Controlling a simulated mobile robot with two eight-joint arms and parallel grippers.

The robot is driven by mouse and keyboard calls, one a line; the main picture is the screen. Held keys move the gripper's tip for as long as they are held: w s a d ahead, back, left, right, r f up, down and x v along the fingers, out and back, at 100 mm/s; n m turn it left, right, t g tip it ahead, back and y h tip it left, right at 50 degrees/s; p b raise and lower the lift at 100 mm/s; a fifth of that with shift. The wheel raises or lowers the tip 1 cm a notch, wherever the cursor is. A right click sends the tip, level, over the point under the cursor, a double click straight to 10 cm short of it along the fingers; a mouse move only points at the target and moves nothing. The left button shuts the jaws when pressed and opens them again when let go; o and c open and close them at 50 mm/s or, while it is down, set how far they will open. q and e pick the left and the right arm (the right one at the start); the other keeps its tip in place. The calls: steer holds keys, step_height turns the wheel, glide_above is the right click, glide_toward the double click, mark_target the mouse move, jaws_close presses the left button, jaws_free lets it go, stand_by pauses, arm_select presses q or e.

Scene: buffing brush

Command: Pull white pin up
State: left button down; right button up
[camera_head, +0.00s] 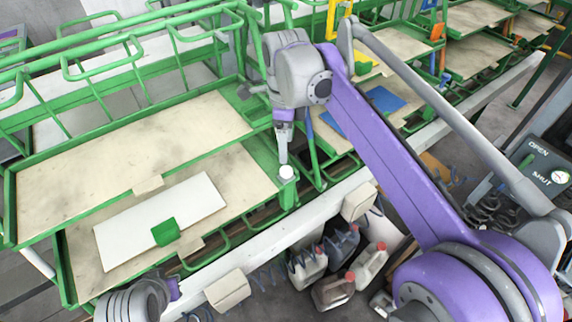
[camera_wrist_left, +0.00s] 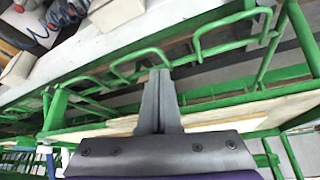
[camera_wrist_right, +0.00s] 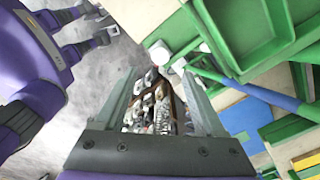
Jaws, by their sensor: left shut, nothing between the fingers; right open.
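The white pin (camera_head: 286,172) shows as a round white head at the front corner of the green rack (camera_head: 290,197). In the right wrist view the white pin (camera_wrist_right: 160,53) appears just beyond the fingertips, between their lines. My right gripper (camera_head: 284,156) points down from above, its tips close to the pin's head. The right wrist view shows the right gripper (camera_wrist_right: 163,72) open with nothing between its fingers; whether it touches the pin I cannot tell. My left gripper (camera_wrist_left: 160,72) is shut and empty, in front of green rails in the left wrist view.
Beige shelf boards (camera_head: 130,150) lie on the rack, left of my right gripper. A white panel (camera_head: 160,222) with a green block (camera_head: 166,232) rests on the lower board. Green rails and hoops surround the boards. Several jugs (camera_head: 334,290) stand on the floor below a white beam (camera_head: 318,214).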

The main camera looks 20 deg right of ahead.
mark_target(286, 169)
step_height(286, 169, down, 9)
steer(key=shift+d+r, duration=0.1)
steer(key=shift+r, duration=0.1)
jaws_close()
stand_by(0.4)
stand_by(1.1)
